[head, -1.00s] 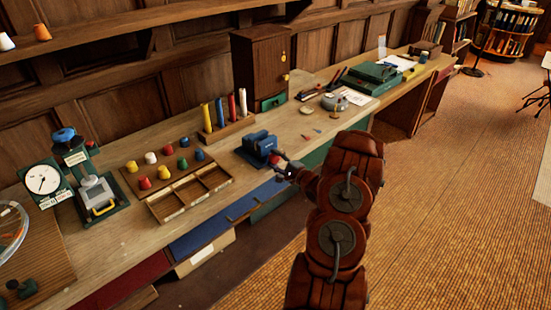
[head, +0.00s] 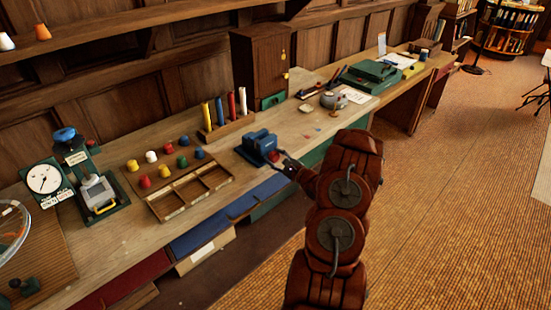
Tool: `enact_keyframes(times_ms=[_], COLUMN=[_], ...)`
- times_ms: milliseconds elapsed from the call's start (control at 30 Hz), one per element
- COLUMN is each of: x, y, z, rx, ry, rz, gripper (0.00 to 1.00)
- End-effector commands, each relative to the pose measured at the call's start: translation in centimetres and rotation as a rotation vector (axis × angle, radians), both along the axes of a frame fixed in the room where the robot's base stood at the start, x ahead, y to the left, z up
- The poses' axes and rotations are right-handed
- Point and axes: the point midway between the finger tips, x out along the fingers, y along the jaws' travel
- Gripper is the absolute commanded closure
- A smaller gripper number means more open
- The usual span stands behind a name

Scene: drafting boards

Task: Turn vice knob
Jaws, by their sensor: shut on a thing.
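The blue vice (head: 255,143) stands on the workbench near its front edge, right of the wooden divided tray. Its red knob (head: 273,156) is on the side facing me and is partly covered. My gripper (head: 281,159) is at the knob, small and dark in this view. It appears shut on the knob, though its fingertips are hard to make out. My red-brown arm reaches up to it from the lower right.
The divided tray (head: 190,188) and several coloured pegs sit left of the vice. A rack of coloured rods (head: 228,129) and a wooden cabinet (head: 258,65) stand behind. A round tin (head: 332,99) lies to the right. The benchtop just right of the vice is mostly clear.

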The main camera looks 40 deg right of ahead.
Motion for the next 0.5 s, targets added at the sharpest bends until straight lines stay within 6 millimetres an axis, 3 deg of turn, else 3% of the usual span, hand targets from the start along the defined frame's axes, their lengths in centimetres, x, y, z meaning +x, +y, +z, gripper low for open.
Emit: enact_keyframes(times_ms=[400, 433, 500], x=[-0.01, -0.01, -0.01], y=[0.11, 0.11, 0.1], z=[-0.16, -0.16, -0.15], rx=[0.009, 0.009, 0.009], ry=[0.002, 0.002, 0.002], rz=[0.002, 0.002, 0.002], gripper=[0.87, 0.51, 0.44])
